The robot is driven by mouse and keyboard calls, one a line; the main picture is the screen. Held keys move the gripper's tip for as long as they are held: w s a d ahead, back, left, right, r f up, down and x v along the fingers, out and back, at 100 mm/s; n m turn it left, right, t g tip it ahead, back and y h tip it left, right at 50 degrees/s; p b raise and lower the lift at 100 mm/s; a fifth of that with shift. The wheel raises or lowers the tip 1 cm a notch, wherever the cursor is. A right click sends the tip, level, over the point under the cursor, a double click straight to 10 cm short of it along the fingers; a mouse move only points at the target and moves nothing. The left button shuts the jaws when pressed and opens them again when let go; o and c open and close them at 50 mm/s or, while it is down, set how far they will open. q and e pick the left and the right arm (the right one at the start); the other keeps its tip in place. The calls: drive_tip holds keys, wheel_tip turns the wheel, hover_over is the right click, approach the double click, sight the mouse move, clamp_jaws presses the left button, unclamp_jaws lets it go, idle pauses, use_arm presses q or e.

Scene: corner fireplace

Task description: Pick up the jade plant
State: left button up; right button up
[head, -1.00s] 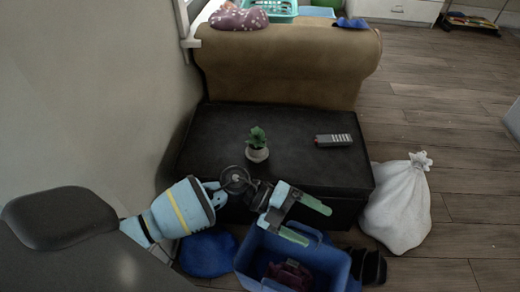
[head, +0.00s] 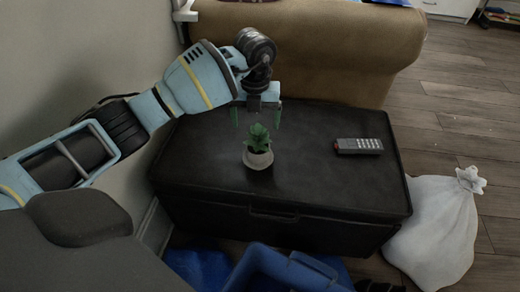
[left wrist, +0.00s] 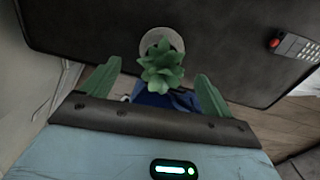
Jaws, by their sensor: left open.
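The jade plant (head: 258,147) is a small green succulent in a pale round pot, upright on the black chest (head: 310,190). In the left wrist view the plant (left wrist: 161,66) shows from above, just beyond and between my fingertips. My left gripper (head: 256,120) is open and empty, its green fingers pointing down at the plant from above and behind it. It also shows in the left wrist view (left wrist: 158,85), with a finger on either side and clear of the leaves. My right gripper is not in view.
A grey remote control (head: 360,146) lies on the chest, right of the plant. A white sack (head: 432,230) stands at the chest's right. A tan sofa arm (head: 320,50) rises behind. The chest top between is clear.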

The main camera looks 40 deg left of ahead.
sight(258, 143)
use_arm(q)
drive_tip(key=shift+f, duration=0.1)
drive_tip(key=shift+s+d+f, duration=0.1)
drive_tip(key=shift+f, duration=0.25)
drive_tip(key=shift+f+b, duration=0.5)
drive_tip(key=shift+f, duration=0.35)
drive_tip(key=shift+s+d+f+b, duration=0.15)
drive_tip(key=shift+f+b, duration=0.25)
drive_tip(key=shift+f, duration=0.5)
drive_tip(key=shift+s+d+f+b, duration=0.1)
drive_tip(key=shift+d+f+b, duration=0.2)
drive_tip(key=shift+f, duration=0.6)
drive_tip(key=shift+s+d+f+b, duration=0.1)
drive_tip(key=shift+f+b, duration=0.35)
drive_tip(key=shift+f, duration=0.45)
drive_tip(key=shift+r, duration=0.1)
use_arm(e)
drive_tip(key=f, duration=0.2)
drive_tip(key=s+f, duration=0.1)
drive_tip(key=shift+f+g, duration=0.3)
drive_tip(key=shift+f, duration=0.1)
use_arm(q)
drive_tip(key=shift+c, duration=0.5)
drive_tip(key=c, duration=1.1)
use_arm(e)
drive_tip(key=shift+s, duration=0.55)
use_arm(q)
drive_tip(key=shift+r, duration=0.1)
